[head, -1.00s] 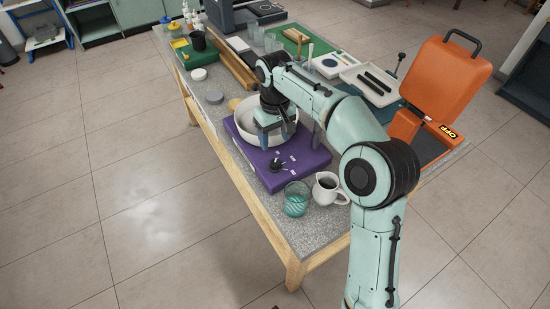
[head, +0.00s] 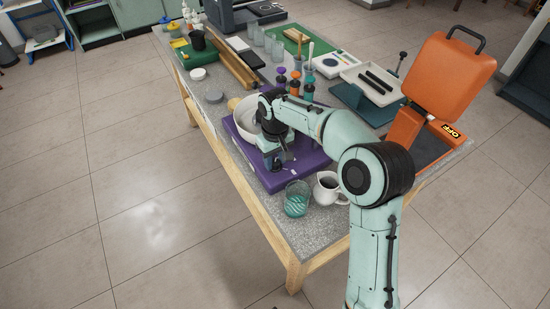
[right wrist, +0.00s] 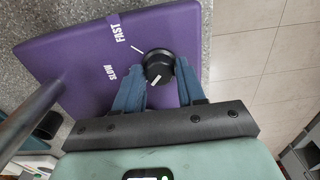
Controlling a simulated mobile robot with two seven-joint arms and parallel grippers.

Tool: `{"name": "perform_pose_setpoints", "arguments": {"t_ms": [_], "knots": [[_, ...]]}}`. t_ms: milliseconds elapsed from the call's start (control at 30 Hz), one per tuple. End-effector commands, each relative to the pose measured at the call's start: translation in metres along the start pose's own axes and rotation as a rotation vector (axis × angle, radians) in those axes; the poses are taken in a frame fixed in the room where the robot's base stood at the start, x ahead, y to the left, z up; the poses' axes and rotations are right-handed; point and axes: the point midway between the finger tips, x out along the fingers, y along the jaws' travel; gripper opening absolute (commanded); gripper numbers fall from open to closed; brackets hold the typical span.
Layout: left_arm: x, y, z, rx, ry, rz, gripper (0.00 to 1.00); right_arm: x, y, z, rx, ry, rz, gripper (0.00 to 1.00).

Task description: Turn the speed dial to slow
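The speed dial (right wrist: 157,66) is a round black knob with a white pointer line, on a purple base (right wrist: 75,60). The printed words SLOW (right wrist: 111,75) and FAST (right wrist: 118,32) are beside it in the right wrist view. My right gripper (right wrist: 160,72) has its two blue fingers on either side of the knob, apart and very close to it. I cannot tell whether they touch it. In the head view, my right gripper (head: 277,160) is low over the purple base (head: 308,160) and hides the dial. My left gripper is not in view.
A white bowl (head: 243,124) sits on the purple base, behind my gripper. A teal glass (head: 296,200) and a white mug (head: 328,189) stand close in front of the base. Several purple- and orange-topped tools stand behind my arm. An orange case (head: 447,80) is at right.

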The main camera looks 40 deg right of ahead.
Motion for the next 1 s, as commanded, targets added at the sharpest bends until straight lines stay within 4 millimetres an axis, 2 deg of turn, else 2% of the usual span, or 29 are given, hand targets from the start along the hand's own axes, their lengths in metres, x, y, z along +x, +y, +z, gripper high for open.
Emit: {"name": "perform_pose_setpoints", "arguments": {"t_ms": [33,100,467,1000], "knots": [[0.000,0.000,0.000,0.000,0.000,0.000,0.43,0.000,0.000,0.000,0.000,0.000,0.000,0.21],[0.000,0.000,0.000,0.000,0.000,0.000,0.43,0.000,0.000,0.000,0.000,0.000,0.000,0.04],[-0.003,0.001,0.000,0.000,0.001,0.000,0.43,-0.001,0.000,0.000,0.048,0.001,0.000,0.05],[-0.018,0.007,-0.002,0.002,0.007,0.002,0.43,-0.002,-0.001,0.000,0.455,0.000,0.000,0.05]]}}
